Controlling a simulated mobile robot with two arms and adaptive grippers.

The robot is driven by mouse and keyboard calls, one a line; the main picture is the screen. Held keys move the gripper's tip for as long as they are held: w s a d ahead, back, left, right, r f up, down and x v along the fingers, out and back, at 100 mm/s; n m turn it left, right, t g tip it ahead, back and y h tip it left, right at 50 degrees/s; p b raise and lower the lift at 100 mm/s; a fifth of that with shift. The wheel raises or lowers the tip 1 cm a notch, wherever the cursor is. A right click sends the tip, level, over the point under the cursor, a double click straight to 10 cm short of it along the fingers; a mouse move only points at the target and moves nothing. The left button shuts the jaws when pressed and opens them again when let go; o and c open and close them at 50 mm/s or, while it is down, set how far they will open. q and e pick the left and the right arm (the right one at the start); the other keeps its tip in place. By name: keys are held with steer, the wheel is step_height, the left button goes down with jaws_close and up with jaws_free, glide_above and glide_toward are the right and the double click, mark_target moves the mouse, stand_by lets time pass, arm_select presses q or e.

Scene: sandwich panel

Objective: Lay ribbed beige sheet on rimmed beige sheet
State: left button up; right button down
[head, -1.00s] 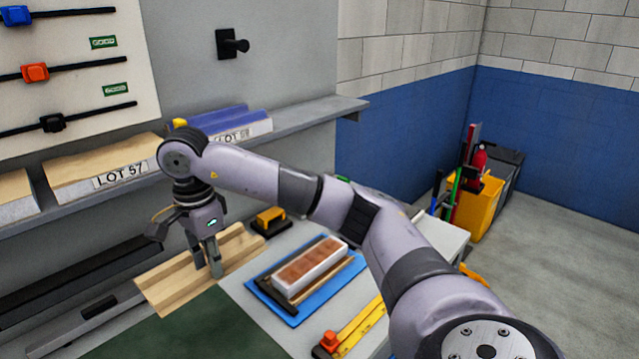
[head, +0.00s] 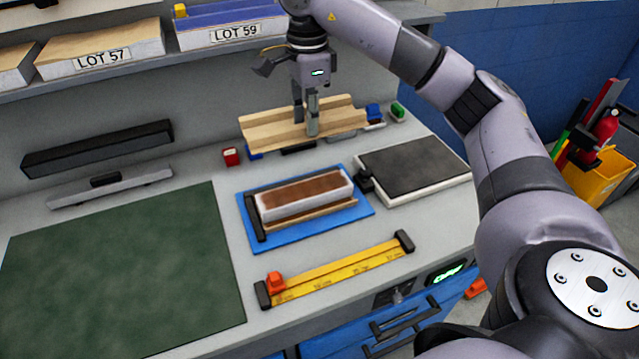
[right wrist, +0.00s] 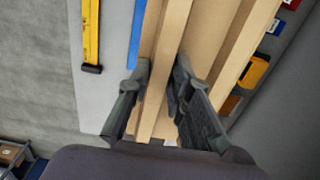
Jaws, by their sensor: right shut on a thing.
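The ribbed beige sheet (head: 268,131) is in my right gripper (head: 306,124), above the back of the bench, behind the blue mat (head: 357,213). The gripper is shut on a raised rib near the sheet's middle. The right wrist view shows the ribbed sheet (right wrist: 222,40) with a rib between the two fingers of my right gripper (right wrist: 158,88). The rimmed beige sheet (head: 318,215) lies on the blue mat. A white block (head: 310,204) with a brown top covers most of it, leaving a front strip visible. My left gripper is not in view.
A dark plate on a white base (head: 412,167) stands right of the mat. A yellow ruler (head: 340,272) lies in front. A green mat (head: 120,275) covers the left bench. Small red, blue and green items stand near the held sheet. A shelf (head: 95,78) holds labelled stacks above.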

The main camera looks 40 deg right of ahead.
steer(key=f, duration=0.6)
steer(key=shift+w+a, duration=0.1)
steer(key=shift+a, duration=0.3)
step_height(320, 180, down, 13)
steer(key=shift+d+f+p, duration=0.1)
steer(key=shift+d+p, duration=0.05)
steer(key=shift+p, duration=1)
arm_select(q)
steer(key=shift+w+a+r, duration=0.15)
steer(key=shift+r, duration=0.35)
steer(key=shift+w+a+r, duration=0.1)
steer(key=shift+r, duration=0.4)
arm_select(e)
steer(key=shift+f, duration=0.15)
steer(key=c, duration=1.4)
jaws_free()
steer(key=shift+c, duration=0.2)
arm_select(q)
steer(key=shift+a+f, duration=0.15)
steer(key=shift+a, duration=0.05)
